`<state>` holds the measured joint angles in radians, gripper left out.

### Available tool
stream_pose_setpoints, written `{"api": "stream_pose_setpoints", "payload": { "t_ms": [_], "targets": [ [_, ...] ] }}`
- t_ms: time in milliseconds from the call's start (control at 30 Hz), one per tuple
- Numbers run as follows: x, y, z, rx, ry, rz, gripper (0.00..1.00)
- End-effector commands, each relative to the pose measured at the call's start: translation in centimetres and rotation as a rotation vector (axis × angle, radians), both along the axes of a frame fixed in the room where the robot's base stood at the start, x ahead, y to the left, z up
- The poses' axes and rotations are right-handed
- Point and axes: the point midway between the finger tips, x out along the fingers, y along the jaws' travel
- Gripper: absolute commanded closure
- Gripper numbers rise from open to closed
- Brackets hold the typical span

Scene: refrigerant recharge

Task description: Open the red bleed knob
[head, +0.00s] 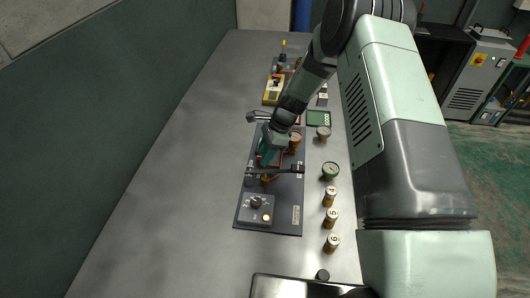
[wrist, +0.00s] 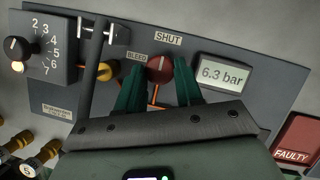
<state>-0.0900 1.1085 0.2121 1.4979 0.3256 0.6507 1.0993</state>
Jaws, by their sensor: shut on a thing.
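The red bleed knob (wrist: 159,68) sits on the dark panel (wrist: 235,42), below a "SHUT" label and beside a "BLEED" label in the wrist view. My gripper (wrist: 158,88) has its two green fingers on either side of the knob and is shut on it. A pale line on the knob's face points up toward the "SHUT" label. In the head view my gripper (head: 268,155) is over the middle of the panel (head: 285,215), and the knob is hidden there.
A display (wrist: 223,74) reads 6.3 bar. A numbered dial (wrist: 18,48) and a yellow knob (wrist: 108,71) are to the left. A red "FAULTY" block (wrist: 297,139) is at the right. The table's left side is clear.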

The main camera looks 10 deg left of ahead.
Motion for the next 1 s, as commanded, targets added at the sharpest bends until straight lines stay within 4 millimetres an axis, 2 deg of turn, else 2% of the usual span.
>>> {"api": "stream_pose_setpoints", "payload": {
  "t_ms": [367, 1000],
  "targets": [
    [0.16, 0.08, -0.01, -0.001, 0.0, 0.139, 0.95],
    [0.5, 0.54, 0.02, -0.001, 0.001, 0.728, 0.95]
  ]
}}
